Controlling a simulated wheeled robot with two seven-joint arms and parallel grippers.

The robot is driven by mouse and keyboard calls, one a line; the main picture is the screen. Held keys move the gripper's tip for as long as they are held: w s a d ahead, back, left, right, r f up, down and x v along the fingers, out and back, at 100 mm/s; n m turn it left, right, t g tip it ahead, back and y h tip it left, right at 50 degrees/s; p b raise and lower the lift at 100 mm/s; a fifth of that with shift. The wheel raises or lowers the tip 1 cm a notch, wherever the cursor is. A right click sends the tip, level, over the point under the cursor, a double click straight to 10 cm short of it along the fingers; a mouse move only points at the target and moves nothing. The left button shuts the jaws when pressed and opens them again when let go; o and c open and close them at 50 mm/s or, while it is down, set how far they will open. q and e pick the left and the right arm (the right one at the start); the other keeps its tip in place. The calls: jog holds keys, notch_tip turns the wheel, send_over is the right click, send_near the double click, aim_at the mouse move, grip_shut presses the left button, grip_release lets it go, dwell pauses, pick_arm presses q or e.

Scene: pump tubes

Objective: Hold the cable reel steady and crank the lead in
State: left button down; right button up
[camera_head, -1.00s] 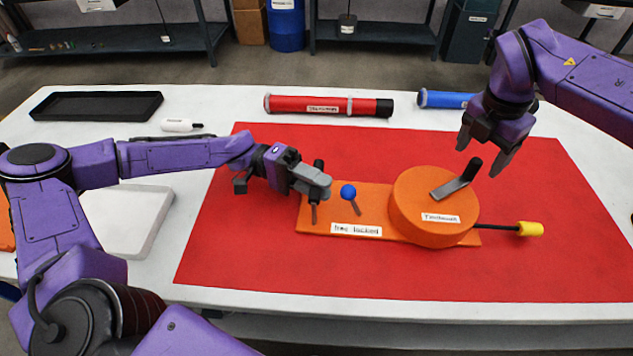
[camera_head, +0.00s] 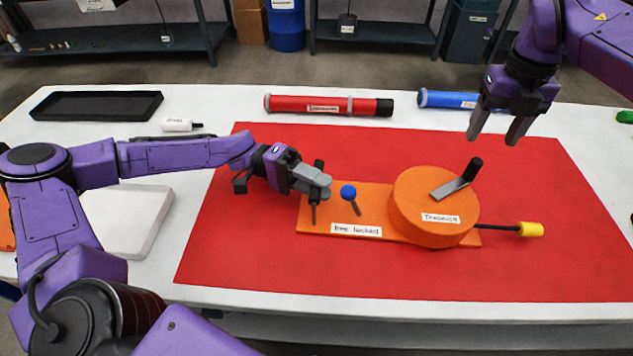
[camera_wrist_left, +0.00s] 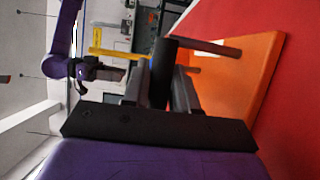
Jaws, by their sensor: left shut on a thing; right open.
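The orange cable reel (camera_head: 430,205) stands on an orange base plate (camera_head: 372,200) on the red mat. A grey crank with a black knob (camera_head: 475,170) sits on the reel's top. A dark lead with a yellow end (camera_head: 530,229) sticks out to the right. A lever with a blue ball (camera_head: 348,191) rises from the plate. My left gripper (camera_head: 318,183) is shut on the black upright handle (camera_head: 318,166) at the plate's left end; the wrist view also shows the handle (camera_wrist_left: 163,70) between the fingers. My right gripper (camera_head: 495,138) is open and empty, above and behind the crank knob.
A red tube (camera_head: 328,105) and a blue tube (camera_head: 445,99) lie behind the mat. A black tray (camera_head: 96,105), a white bottle (camera_head: 177,125) and a white tray (camera_head: 130,222) are at the left. The mat in front of the reel (camera_head: 350,275) is clear.

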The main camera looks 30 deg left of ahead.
aim_at(478, 161)
jog(key=n, duration=0.2)
jog(key=shift+s+r+n, duration=0.1)
jog(key=shift+s+n, duration=0.05)
jog(key=shift+n, duration=0.15)
notch_tip(478, 161, down, 10)
jog(key=shift+f, duration=0.1)
jog(key=shift+s+n, duration=0.1)
jog(key=shift+n, duration=0.2)
grip_shut()
